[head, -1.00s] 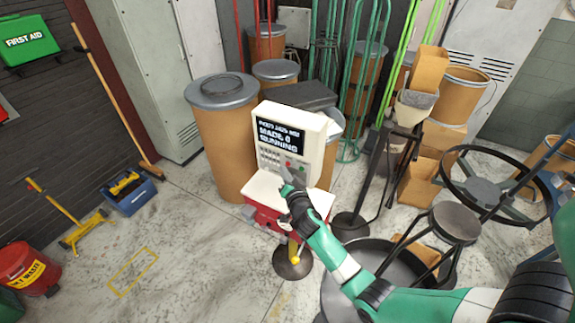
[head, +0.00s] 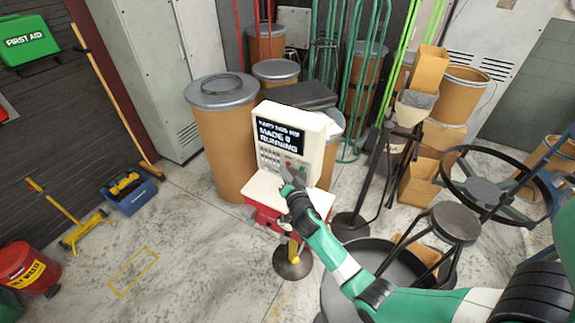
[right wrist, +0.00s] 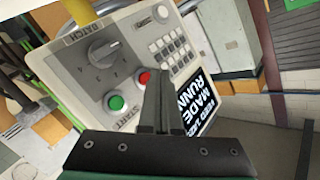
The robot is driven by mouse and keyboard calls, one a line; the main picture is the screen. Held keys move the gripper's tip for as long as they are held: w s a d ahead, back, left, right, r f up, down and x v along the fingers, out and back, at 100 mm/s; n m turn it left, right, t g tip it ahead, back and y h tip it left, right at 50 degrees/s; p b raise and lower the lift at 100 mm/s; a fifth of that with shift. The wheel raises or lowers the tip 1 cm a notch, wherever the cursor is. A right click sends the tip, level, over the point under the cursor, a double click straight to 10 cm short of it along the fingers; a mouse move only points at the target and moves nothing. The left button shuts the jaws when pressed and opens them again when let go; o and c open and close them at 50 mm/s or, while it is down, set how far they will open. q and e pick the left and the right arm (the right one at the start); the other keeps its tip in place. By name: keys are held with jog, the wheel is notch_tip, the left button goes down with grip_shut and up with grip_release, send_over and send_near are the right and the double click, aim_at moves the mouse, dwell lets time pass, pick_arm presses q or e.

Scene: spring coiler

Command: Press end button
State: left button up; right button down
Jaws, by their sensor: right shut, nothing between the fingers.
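The spring coiler's white console (head: 316,126) stands on a red and white base (head: 264,190). Its screen (head: 279,136) reads "MADE 0" and "RUNNING". In the right wrist view the panel shows a red button (right wrist: 144,77), a green button (right wrist: 116,102) and a grey dial (right wrist: 104,51). I cannot read an "end" label on either button. My right gripper (head: 287,178) is shut and empty in front of the panel. Its fingertips (right wrist: 157,74) overlap the red button's edge in the wrist view; I cannot tell whether they touch it. My left gripper is not in view.
A fibre drum (head: 222,135) stands behind and left of the console. A black round stool (head: 455,222) and a large dark round pan (head: 345,285) stand to the right. A keypad (right wrist: 168,50) sits beside the buttons.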

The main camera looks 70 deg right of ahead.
jog(key=shift+d, duration=0.45)
jog(key=shift+d+b, duration=0.3)
jog(key=shift+d, duration=0.05)
dwell(0.7)
dwell(0.3)
jog(key=shift+a+b, duration=0.35)
jog(key=shift+a, duration=0.45)
jog(key=a+b, duration=0.2)
jog(key=a, duration=0.3)
jog(key=shift+w, duration=0.2)
